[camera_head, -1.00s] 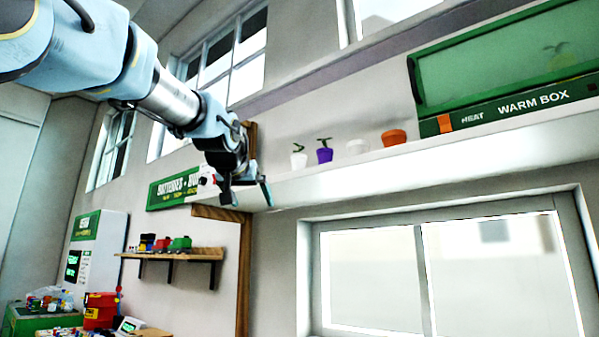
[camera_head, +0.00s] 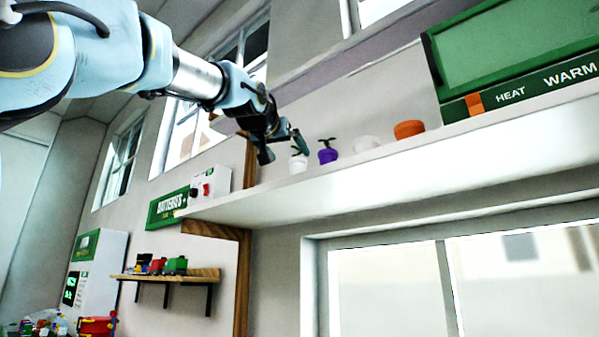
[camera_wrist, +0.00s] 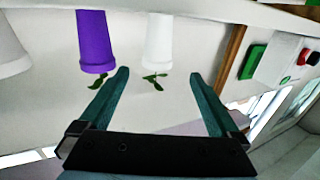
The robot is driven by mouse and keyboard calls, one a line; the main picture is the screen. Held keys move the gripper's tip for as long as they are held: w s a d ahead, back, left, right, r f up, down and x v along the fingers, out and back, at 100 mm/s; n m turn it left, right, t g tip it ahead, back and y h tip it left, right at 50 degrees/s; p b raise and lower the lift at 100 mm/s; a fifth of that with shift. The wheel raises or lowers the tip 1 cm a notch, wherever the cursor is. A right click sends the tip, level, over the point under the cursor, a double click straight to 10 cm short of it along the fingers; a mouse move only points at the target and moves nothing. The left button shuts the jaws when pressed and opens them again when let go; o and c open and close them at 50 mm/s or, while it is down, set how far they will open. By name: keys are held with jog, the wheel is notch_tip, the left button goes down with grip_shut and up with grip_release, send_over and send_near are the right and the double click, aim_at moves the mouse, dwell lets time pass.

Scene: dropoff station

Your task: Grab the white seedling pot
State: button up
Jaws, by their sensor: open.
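The white seedling pot (camera_head: 298,164) stands upright on the white shelf, leftmost in the row of pots, with a green sprout. In the wrist view the white pot (camera_wrist: 158,40) appears upside down, ahead of the space between my fingers, its sprout nearest to them. My gripper (camera_head: 281,150) is open and empty at the left of the pot in the head view, one finger overlapping the sprout there. The wrist view shows both gripper fingers (camera_wrist: 163,92) spread wide with nothing between them. I cannot tell whether a finger touches the pot.
A purple seedling pot (camera_head: 327,156) stands close to the right of the white one. A white pot without a visible sprout (camera_head: 366,144) and an orange pot (camera_head: 409,129) follow. A green warm box (camera_head: 520,60) stands farther right on the shelf (camera_head: 400,160). A control box (camera_head: 208,187) is at the left.

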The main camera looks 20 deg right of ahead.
aim_at(295, 160)
jog(key=p+x, duration=0.1)
jog(key=x, duration=0.1)
jog(key=shift+w+d, duration=0.25)
jog(key=shift+w, duration=0.1)
jog(key=p+x, duration=0.3)
jog(key=x, duration=0.1)
jog(key=shift+s+d+r, duration=0.15)
jog(key=shift+d, duration=0.05)
jog(key=shift+w+d, duration=0.35)
jog(key=shift+w, duration=0.1)
jog(key=shift+f, duration=0.2)
jog(key=shift+c, duration=0.4)
jog(key=c, duration=1.4)
jog(key=shift+r, duration=0.15)
